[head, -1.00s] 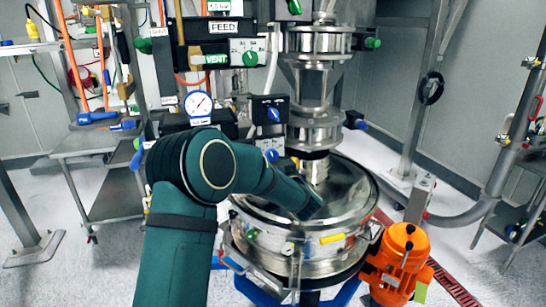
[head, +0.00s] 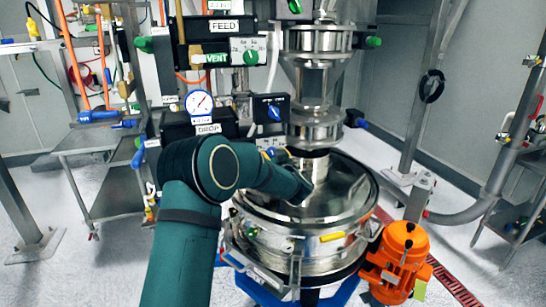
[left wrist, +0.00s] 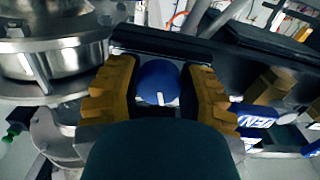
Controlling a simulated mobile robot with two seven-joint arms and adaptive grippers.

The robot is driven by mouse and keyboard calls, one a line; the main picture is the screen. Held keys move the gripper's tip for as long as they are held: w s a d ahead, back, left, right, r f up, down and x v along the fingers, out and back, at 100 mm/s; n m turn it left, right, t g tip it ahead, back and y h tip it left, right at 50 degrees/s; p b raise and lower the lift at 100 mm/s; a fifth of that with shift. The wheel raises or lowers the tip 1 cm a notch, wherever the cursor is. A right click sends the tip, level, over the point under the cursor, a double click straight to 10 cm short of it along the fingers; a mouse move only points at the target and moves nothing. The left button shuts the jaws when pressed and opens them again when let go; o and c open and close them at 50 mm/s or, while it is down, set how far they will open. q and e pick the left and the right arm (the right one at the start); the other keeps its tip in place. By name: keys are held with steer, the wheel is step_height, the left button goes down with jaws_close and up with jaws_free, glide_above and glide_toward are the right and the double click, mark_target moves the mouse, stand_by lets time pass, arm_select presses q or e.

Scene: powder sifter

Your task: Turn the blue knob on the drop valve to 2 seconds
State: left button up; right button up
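In the left wrist view a round blue knob (left wrist: 158,82) with a white pointer mark sits between the yellow-padded fingers of my left gripper (left wrist: 160,72). The fingers are spread on either side of it, with only narrow gaps; firm contact does not show. In the head view my left forearm and wrist hide most of the gripper and the area below the upper dial box. A blue knob (head: 274,114) on that black box stays visible above my arm. The DROP label (head: 208,129) is on a dark panel left of it. My right gripper is out of view.
The shiny steel sifter (head: 330,215) stands beneath and right of my left wrist. An orange motor (head: 402,260) is at its right side. A pressure gauge (head: 199,103) and a green VENT knob (head: 250,57) are close by. A metal cart (head: 105,185) stands left.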

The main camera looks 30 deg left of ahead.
arm_select(q)
steer(key=shift+f+n+b, duration=0.1)
steer(key=shift+n+b, duration=0.3)
steer(key=shift+b, duration=0.35)
steer(key=n+b, duration=0.4)
steer(key=b, duration=0.1)
steer(key=shift+w, duration=0.1)
steer(key=shift+d+r+n+b, duration=0.1)
steer(key=shift+r+n+b, duration=0.1)
steer(key=shift+n+b, duration=1.25)
steer(key=shift+n, duration=0.25)
steer(key=o, duration=1.2)
steer(key=shift+w, duration=0.1)
